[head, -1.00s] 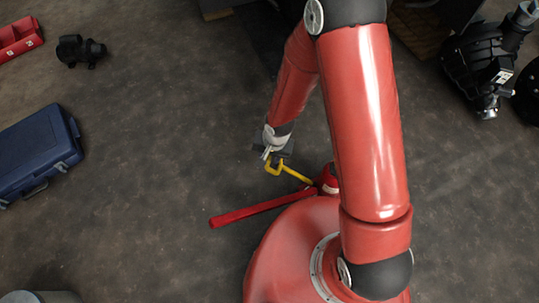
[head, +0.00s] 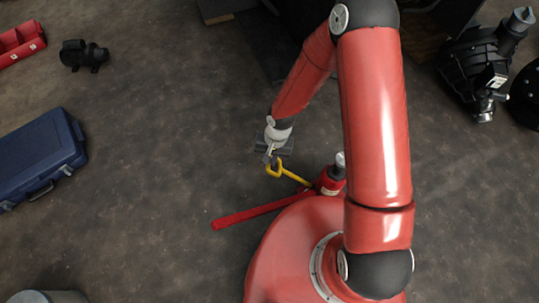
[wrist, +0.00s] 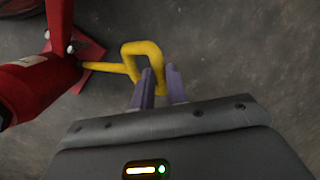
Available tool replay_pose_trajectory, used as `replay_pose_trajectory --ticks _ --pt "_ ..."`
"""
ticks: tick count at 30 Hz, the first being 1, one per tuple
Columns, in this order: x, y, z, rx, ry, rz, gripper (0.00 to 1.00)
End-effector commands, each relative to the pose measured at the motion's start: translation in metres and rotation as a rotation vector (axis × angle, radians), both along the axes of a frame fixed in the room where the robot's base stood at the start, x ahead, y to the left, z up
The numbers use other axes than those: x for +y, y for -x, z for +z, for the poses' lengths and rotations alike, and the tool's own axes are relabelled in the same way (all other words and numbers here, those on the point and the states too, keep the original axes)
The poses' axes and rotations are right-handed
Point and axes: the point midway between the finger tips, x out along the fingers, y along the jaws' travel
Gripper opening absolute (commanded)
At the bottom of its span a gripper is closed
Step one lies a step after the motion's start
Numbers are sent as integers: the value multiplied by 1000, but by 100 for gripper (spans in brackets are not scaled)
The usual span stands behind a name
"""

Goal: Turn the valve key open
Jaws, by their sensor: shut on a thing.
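The valve key (head: 294,177) is a yellow rod with a squared loop handle. In the head view its rod runs from the red jack up and left to the loop. My gripper (head: 272,160) is at the loop, at the end of my arm. In the wrist view the yellow key (wrist: 105,67) reaches from the jack at the left to the two purple-grey fingers of my gripper (wrist: 161,72). The fingers are shut on the near right side of the loop. The exact contact is partly hidden by the fingers.
The red jack (head: 329,183) stands beside my base, with its long red lever (head: 250,214) pointing left. A blue case (head: 38,157), a red tray (head: 18,42) and a black motor-like part (head: 83,54) lie left. Dark machine parts (head: 478,62) lie upper right. The floor between is clear.

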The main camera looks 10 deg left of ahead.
Motion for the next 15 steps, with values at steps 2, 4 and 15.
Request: replay_pose_trajectory --ticks 2,4,15 --pt "0 -2 4 56 -5 37 0" --pt "1 -4 3 105 -7 79 0" --pt "4 -11 -6 369 -17 310 0"
